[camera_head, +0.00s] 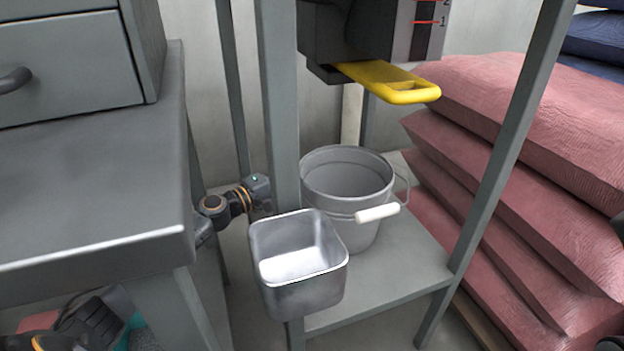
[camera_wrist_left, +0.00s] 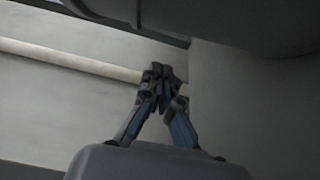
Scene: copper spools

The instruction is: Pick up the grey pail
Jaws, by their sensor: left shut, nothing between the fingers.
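The grey pail (camera_head: 345,180) stands upright on the low shelf of a metal frame in the head view. It is open at the top. Its wire handle with a white grip (camera_head: 377,213) hangs at the front right. My left arm comes in from the left, and its wrist end shows just behind the frame's front post, left of the pail. The post hides its fingers there. In the left wrist view my left gripper (camera_wrist_left: 161,75) is shut with its fingertips together and empty. Grey surfaces surround it; I cannot tell which belongs to the pail. My right gripper is not in view.
A square metal bin (camera_head: 300,285) sits in front of the post, close to the pail. A yellow handle (camera_head: 400,88) juts out above the pail. Pink sacks (camera_head: 520,180) are stacked at right. A grey bench (camera_head: 90,170) fills the left.

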